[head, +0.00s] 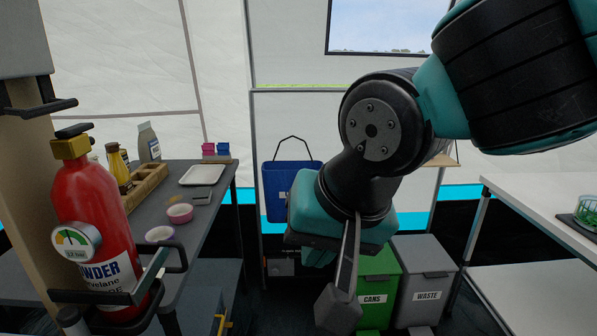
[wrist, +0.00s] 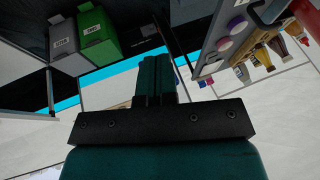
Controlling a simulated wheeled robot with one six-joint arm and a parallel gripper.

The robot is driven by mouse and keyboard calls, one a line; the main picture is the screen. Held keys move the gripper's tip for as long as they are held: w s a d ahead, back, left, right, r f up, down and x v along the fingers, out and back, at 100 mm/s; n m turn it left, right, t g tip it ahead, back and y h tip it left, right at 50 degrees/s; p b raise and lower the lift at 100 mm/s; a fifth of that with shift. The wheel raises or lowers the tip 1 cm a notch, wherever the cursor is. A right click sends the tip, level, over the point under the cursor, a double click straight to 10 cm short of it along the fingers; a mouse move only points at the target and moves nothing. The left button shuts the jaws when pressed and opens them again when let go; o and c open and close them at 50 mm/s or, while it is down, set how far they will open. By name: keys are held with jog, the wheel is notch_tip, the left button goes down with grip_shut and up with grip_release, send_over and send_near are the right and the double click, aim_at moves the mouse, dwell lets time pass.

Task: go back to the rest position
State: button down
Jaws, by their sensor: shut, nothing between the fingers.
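My arm fills the upper right of the head view and bends down in the middle. My gripper (head: 338,308) hangs at its end, pointing down with its fingers together and nothing held. It is in the air in front of the bins. In the wrist view the gripper (wrist: 154,62) also shows as a narrow closed pair of fingers beyond a black crossbar. The fingers touch nothing that I can see.
A red extinguisher (head: 95,225) is near left. A green bin (head: 378,283) and a grey bin (head: 424,275) stand behind the gripper. A white table (head: 535,212) is right. A blue bucket (head: 275,195) hangs behind.

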jog(key=s+d+f+n+g, duration=0.2)
jog(key=s+d+n, duration=0.1)
jog(key=s+d, duration=0.3)
jog(key=s+d+f+n+g, duration=0.2)
jog(key=s+d+n, duration=0.1)
jog(key=d, duration=0.6)
notch_tip(320, 180, up, 12)
jog(key=p, duration=1.2)
jog(key=shift+s+a+r+y+p, duration=0.2)
jog(key=shift+a+r+y+p, duration=0.1)
jog(key=shift+a+p, duration=0.1)
